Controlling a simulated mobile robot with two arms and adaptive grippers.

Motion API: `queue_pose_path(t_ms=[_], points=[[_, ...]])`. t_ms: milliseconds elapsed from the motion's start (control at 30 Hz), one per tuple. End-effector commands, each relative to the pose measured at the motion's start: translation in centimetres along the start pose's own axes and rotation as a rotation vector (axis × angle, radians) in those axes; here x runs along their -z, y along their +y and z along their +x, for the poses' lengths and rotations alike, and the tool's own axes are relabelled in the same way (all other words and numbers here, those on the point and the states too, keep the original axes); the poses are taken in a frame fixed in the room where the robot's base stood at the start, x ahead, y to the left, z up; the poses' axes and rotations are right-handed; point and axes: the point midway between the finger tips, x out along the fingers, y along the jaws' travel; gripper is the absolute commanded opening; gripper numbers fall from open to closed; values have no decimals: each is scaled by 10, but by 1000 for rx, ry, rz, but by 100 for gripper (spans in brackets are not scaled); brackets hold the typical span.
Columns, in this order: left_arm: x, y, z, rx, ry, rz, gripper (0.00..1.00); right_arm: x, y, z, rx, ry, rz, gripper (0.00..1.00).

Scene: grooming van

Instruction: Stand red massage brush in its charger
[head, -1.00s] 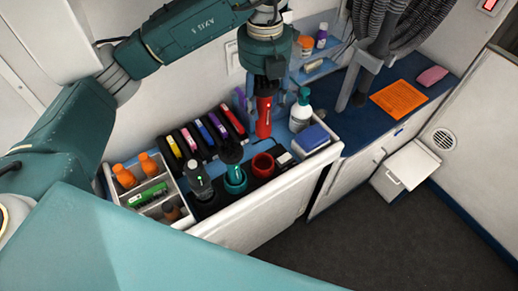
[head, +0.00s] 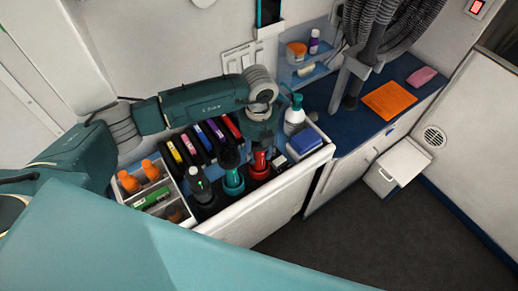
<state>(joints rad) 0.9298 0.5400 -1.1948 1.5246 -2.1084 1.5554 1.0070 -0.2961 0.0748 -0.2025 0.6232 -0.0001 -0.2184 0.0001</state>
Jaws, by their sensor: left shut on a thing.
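The red massage brush (head: 260,157) is in my left gripper (head: 259,143), which is shut on it from above. The brush is roughly upright, with its lower end at the red charger cup (head: 258,174) in the open drawer. The gripper and brush partly hide the cup, so I cannot tell how deep the brush sits or whether it is seated. My right gripper is not in view.
To the left of the red cup stand a teal charger (head: 233,185) and a dark brush (head: 198,181) in their own places. Coloured cases (head: 198,145) stand behind. A blue box (head: 305,142) and a pump bottle (head: 294,117) are at right.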

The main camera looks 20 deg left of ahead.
Motion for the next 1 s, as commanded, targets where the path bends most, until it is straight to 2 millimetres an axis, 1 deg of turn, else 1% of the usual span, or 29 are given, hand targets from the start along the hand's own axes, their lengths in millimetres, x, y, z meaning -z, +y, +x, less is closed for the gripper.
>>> queue_pose_path(t_ms=[233, 333, 367, 400, 467, 733, 833, 867, 967, 1000], points=[[-1, -1, 0, 2, -2, 1, 2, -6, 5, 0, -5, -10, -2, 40], [-1, -1, 4, 2, -2, 1, 2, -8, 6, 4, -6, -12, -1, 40], [0, 0, 4, 1, -1, 0, 42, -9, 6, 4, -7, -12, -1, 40], [0, 0, 3, 1, -1, 0, 50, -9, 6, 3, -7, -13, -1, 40], [0, 0, 3, 1, -1, 0, 62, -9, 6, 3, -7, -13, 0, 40], [0, 0, 3, 1, -1, 0, 63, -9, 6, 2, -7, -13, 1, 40], [0, 0, -2, 1, -1, 0, 63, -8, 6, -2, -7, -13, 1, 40], [-1, 0, -2, 1, -2, 0, 63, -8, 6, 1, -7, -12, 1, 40], [-2, -1, -14, 3, -5, 1, 63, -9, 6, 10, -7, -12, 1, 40], [-2, -1, -21, 3, -6, 3, 63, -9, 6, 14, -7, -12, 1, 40]])
